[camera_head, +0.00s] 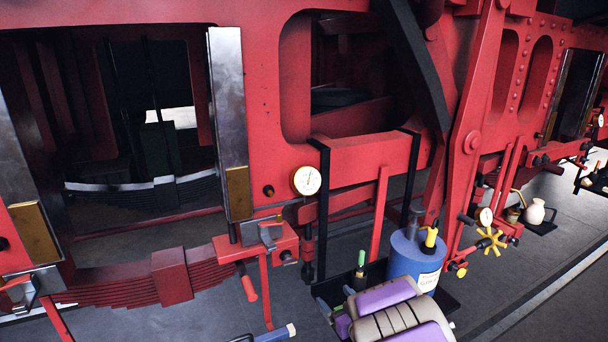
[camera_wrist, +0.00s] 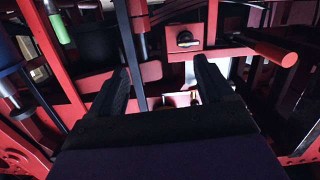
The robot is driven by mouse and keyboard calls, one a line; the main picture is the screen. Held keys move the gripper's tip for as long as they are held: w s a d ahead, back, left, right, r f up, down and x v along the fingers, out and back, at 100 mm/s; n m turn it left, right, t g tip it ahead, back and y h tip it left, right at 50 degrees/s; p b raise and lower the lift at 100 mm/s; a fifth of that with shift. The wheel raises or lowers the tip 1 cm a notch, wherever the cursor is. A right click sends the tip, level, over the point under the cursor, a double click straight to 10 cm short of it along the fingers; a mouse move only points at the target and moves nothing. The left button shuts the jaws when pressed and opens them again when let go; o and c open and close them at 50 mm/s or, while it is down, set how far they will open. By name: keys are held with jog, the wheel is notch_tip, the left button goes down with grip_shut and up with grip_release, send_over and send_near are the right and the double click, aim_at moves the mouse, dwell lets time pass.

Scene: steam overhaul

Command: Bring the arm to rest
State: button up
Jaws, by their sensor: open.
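My gripper (camera_wrist: 163,68) shows in the wrist view with its two dark fingers spread apart. Nothing is held between them. Red framework and a small light patch lie beyond the gap, and I cannot tell how far off they are. A purple and grey-brown part of my own arm (camera_head: 390,312) shows at the bottom of the head view, in front of the blue canister. I cannot make out the fingers clearly in the head view.
A red locomotive frame (camera_head: 270,110) fills the head view. A round gauge (camera_head: 307,180), a red bracket (camera_head: 258,247) and a blue canister (camera_head: 417,260) are close by. A yellow handwheel (camera_head: 490,243) is at right. Grey floor (camera_head: 540,275) is open at lower right.

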jog(key=s+d+r+m+g+h, duration=0.2)
jog(key=s+d+r+h, duration=0.1)
jog(key=d+h, duration=0.5)
jog(key=s+d+r+m+g+h+b, duration=0.25)
jog(key=s+d+g, duration=0.25)
jog(key=s, duration=0.4)
jog(key=s+a+r+g+y, duration=0.1)
jog(key=s+a+g, duration=0.2)
jog(key=s, duration=0.8)
jog(key=s+a+r+m+g+y, duration=0.1)
jog(key=s+a+g, duration=0.1)
jog(key=s, duration=1)
jog(key=s+a+g+y, duration=0.1)
jog(key=s+a+g, duration=0.2)
jog(key=s, duration=0.8)
jog(key=shift+s+a+r+g, duration=0.3)
jog(key=shift+s+r+g, duration=0.1)
jog(key=shift+g, duration=0.5)
jog(key=shift+y, duration=0.25)
